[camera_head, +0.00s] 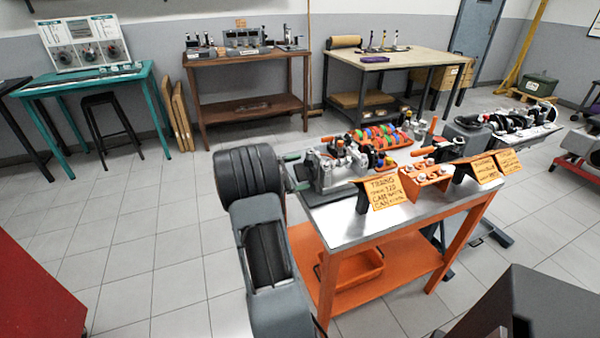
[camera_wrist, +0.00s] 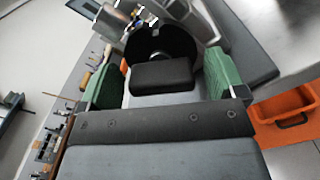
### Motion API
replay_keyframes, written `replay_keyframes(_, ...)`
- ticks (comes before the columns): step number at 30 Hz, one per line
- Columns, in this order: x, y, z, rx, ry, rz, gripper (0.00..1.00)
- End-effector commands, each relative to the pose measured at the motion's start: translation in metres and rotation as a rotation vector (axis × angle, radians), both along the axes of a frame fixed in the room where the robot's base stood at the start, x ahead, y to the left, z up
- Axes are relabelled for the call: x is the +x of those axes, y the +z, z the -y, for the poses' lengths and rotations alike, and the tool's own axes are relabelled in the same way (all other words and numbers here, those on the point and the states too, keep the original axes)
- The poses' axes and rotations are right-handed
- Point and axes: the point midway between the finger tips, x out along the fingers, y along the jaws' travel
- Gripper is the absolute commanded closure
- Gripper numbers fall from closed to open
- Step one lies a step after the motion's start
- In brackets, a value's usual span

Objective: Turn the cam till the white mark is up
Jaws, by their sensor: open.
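A grey metal engine block (camera_head: 338,170) stands at the left end of the steel-topped bench. In the wrist view a round black disc (camera_wrist: 160,38) faces me, with a black block (camera_wrist: 161,74) in front of it, between my finger pads. I cannot tell whether this block is the cam's handle. No white mark can be made out on the disc. My gripper (camera_wrist: 160,78) is open, with one green pad on each side of the black block and visible gaps on both sides. In the head view my gripper (camera_head: 298,172) is at the block's left side, partly hidden by my arm.
Floor left of the bench is clear.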

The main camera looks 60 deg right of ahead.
Motion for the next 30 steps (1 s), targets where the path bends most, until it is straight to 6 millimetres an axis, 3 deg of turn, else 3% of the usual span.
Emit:
replay_keyframes(13,-0.0039,-0.0002,0.0057,0.0,0.001,0.0,0.11)
replay_keyframes(27,-0.0038,-0.0001,0.0055,0.0,0.001,0.0,0.56)
replay_keyframes(30,-0.0039,0.0,0.0055,0.0,0.001,0.0,0.6)
